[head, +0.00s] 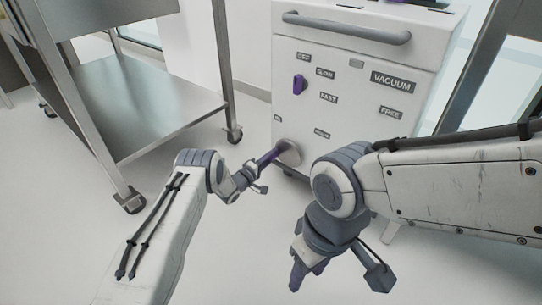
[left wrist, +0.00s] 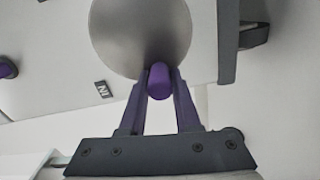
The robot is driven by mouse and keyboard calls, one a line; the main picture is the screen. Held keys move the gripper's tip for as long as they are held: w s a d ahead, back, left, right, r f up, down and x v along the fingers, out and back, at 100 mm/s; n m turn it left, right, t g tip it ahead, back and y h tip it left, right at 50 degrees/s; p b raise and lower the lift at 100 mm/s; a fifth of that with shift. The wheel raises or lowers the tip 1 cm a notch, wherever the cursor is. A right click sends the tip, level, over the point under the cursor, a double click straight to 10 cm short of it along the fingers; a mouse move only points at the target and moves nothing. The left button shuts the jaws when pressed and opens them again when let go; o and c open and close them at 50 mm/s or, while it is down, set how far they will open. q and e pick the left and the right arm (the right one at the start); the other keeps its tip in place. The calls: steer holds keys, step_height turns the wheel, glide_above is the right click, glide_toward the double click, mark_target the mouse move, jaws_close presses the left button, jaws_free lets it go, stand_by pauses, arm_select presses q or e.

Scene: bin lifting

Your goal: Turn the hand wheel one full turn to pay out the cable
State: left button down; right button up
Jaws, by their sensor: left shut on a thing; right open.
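The hand wheel is a round grey metal disc (head: 289,152) low on the front of the white cabinet. In the left wrist view the disc (left wrist: 140,35) fills the top middle, with a purple crank knob (left wrist: 159,80) at its lower edge. My left gripper (head: 272,156) reaches the wheel. Its two purple fingers (left wrist: 158,85) are closed around the knob, one on each side. My right gripper (head: 298,278) hangs open and empty, pointing down over the floor, away from the cabinet. No cable can be made out.
The white cabinet (head: 340,75) carries a grey bar handle (head: 345,27), a purple knob (head: 299,84) and labels such as VACUUM. A steel trolley (head: 150,95) on casters stands to the left. My right arm covers the cabinet's lower right. Floor in front is clear.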

arm_select(q)
steer(key=shift+f+n, duration=0.3)
steer(key=shift+n, duration=0.2)
steer(key=c, duration=0.6)
jaws_free()
steer(key=shift+s+a+r, duration=0.1)
steer(key=shift+s+a, duration=0.05)
steer(key=shift+s, duration=0.1)
steer(key=shift+p+v, duration=3.1)
steer(key=shift+v, duration=1.9)
